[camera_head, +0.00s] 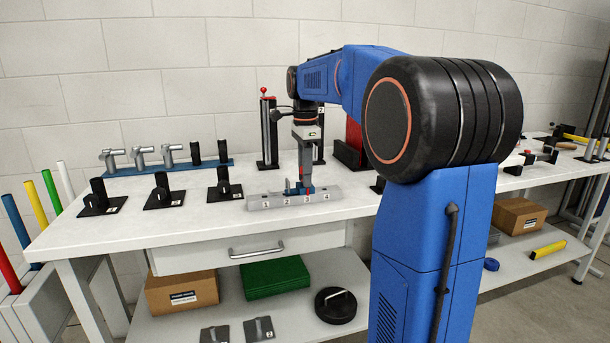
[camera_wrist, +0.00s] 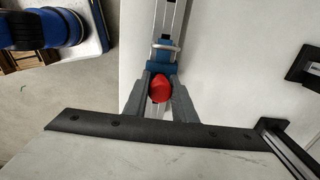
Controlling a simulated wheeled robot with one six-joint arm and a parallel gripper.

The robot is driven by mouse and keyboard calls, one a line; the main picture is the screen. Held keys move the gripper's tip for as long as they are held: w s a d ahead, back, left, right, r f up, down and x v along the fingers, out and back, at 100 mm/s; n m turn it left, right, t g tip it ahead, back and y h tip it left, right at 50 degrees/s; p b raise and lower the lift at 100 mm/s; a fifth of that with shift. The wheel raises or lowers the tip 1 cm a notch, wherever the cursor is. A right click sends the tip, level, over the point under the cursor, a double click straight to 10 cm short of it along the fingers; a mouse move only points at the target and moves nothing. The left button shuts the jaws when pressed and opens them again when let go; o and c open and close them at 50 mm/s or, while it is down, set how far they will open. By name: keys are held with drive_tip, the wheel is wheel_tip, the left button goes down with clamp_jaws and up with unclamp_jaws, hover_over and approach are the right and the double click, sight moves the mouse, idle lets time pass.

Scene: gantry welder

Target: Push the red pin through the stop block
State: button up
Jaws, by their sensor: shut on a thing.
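The red pin (camera_wrist: 160,89) shows as a round red head between the grey fingers of my gripper (camera_wrist: 159,98) in the wrist view. My gripper is shut on it. The blue stop block (camera_wrist: 162,70) sits right by the pin on a grey metal rail (camera_wrist: 172,15), with a shiny metal loop (camera_wrist: 167,46) beside it. In the head view, my gripper (camera_head: 306,180) points down at the numbered rail (camera_head: 265,202), near the mark 3. The stop block (camera_head: 292,189) shows just left of the fingers. How deep the pin sits in the block is hidden.
Several black stands (camera_head: 162,191) stand on the bench left of the rail. A blue rack (camera_head: 180,166) with metal clamps is behind them. A red-knobbed post (camera_head: 267,130) and a red block (camera_head: 352,140) stand behind my gripper.

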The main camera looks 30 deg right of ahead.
drive_tip(key=o, duration=1.1)
drive_tip(key=shift+r, duration=0.1)
wheel_tip(320, 180, up, 17)
drive_tip(key=shift+r, duration=0.15)
drive_tip(key=s+a+f+n+t, duration=0.1)
drive_tip(key=s+a+f+n, duration=0.4)
drive_tip(key=s+f, duration=0.5)
drive_tip(key=s+a+f+n+t, duration=0.2)
drive_tip(key=s+a+f+n, duration=0.3)
drive_tip(key=s+f+n, duration=0.4)
drive_tip(key=s+a+f+n+t, duration=0.1)
drive_tip(key=s+a+f+n, duration=0.4)
drive_tip(key=s+f, duration=0.6)
drive_tip(key=shift+s+a+f+n+t, duration=0.1)
drive_tip(key=shift+a+f+n+t, duration=0.1)
drive_tip(key=shift+f+n, duration=0.6)
drive_tip(key=shift+a+f+n+t, duration=0.2)
drive_tip(key=shift+f+n, duration=0.1)
drive_tip(key=shift+f, duration=1)
